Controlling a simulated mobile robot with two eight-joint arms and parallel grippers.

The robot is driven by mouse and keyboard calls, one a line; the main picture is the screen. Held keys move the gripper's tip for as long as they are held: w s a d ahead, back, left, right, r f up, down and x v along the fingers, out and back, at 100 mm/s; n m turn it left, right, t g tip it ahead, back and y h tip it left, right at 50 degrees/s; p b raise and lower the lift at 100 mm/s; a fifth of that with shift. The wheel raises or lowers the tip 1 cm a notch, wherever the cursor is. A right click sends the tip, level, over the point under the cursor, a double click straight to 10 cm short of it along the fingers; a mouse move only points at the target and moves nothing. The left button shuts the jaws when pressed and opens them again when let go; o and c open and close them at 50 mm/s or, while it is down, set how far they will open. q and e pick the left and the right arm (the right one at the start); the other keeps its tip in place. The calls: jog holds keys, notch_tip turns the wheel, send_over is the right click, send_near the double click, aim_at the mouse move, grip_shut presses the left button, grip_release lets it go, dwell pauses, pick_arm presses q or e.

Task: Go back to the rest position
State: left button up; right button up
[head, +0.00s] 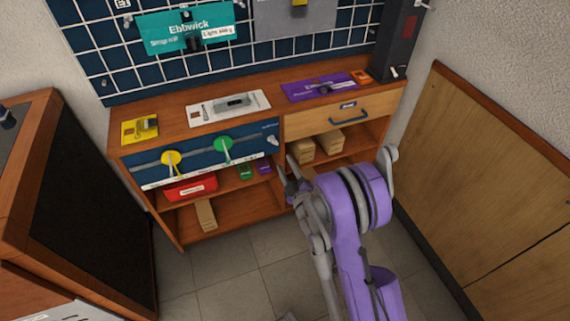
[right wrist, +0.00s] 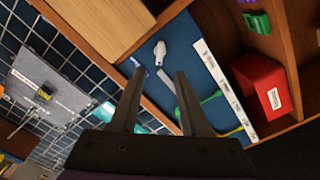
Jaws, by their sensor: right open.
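My right gripper (head: 291,178) is at the end of the purple arm, in front of the workbench (head: 186,128) in the head view. In the right wrist view its two fingers (right wrist: 159,75) stand apart with nothing between them. The blue panel (right wrist: 200,65) with a white-grey lever (right wrist: 160,52) lies beyond the fingertips, and I see no clear contact. In the head view the lever (head: 272,139) is at the right end of this panel. My left gripper does not show.
The panel also has a yellow knob (head: 172,160) and a green knob (head: 223,147). A wooden drawer (head: 320,121) is closed. Shelves below hold a red box (head: 190,187) and cardboard boxes (head: 206,215). A wooden cabinet (head: 495,165) stands right. Tiled floor (head: 215,270) is clear.

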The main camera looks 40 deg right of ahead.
dwell(0.3)
jog(key=s+a+r+m+g+y, duration=0.2)
jog(key=s+a+r+m+g, duration=0.25)
jog(key=s+a+g, duration=0.4)
jog(key=s+a+f+m+g+y, duration=0.15)
jog(key=s+a, duration=0.35)
jog(key=s, duration=0.5)
jog(key=s+a+g+y, duration=0.1)
jog(key=s+a+g, duration=0.3)
jog(key=s, duration=0.6)
pick_arm(q)
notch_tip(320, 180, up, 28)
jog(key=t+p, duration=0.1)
jog(key=p, duration=2.3)
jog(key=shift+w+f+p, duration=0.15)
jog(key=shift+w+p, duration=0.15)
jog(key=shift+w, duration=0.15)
pick_arm(e)
notch_tip(320, 180, up, 28)
jog(key=a+t, duration=0.1)
jog(key=t, duration=0.1)
jog(key=shift+w+f, duration=0.15)
jog(key=shift+w, duration=0.2)
